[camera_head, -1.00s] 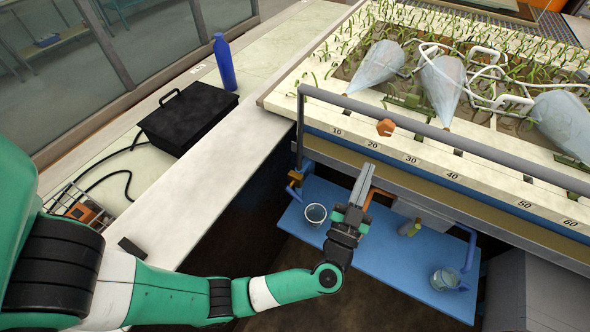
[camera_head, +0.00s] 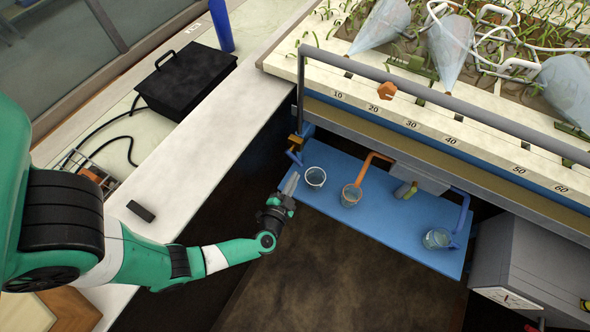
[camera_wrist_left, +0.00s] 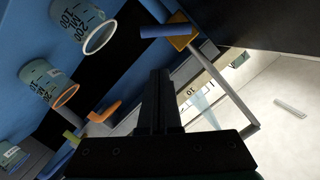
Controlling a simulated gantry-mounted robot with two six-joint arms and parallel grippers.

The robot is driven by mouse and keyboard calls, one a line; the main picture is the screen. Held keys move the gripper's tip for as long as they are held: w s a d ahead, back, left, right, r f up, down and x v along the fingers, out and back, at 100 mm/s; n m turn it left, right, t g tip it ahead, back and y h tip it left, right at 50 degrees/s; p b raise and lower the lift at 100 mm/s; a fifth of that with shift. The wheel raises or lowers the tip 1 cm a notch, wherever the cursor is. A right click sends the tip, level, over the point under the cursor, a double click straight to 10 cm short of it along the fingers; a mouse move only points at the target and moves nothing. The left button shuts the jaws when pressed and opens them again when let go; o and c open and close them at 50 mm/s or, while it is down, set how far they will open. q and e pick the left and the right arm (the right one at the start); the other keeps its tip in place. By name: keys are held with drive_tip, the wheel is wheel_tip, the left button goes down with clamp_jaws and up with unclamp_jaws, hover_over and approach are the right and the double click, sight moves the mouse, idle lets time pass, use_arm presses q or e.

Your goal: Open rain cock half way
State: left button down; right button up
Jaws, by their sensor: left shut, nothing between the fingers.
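What looks like the rain cock is an orange-brass body (camera_head: 295,140) with a blue handle (camera_head: 293,157), at the lower left end of the grey overhead pipe (camera_head: 440,97). In the left wrist view the orange body (camera_wrist_left: 183,41) and blue handle (camera_wrist_left: 160,31) are at the top, beyond my fingers. I cannot tell its exact setting. My left gripper (camera_head: 292,181) is shut and empty. It is below the cock in the head view, apart from it, near the left end of the blue shelf. In the wrist view the closed fingers (camera_wrist_left: 159,75) point toward the cock.
A white-rimmed beaker (camera_head: 315,177) stands close right of the gripper. An orange-rimmed beaker (camera_head: 351,195) sits under an orange pipe (camera_head: 372,158). Another beaker (camera_head: 437,238) is beside a blue pipe (camera_head: 463,212). The white counter (camera_head: 185,185) lies left; the floor before the shelf is clear.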

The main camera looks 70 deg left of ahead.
sight(297, 162)
use_arm(q)
drive_tip(key=w+a+f+b, duration=0.2)
drive_tip(key=a+f+b, duration=0.1)
drive_tip(key=a+b, duration=0.1)
drive_tip(key=shift+w+a, duration=0.3)
drive_tip(key=shift+a, duration=0.5)
drive_tip(key=shift+s+a+f+m, duration=0.15)
drive_tip(key=shift+a+f+m, duration=0.1)
drive_tip(key=shift+f+m, duration=0.4)
drive_tip(key=shift+r, duration=0.15)
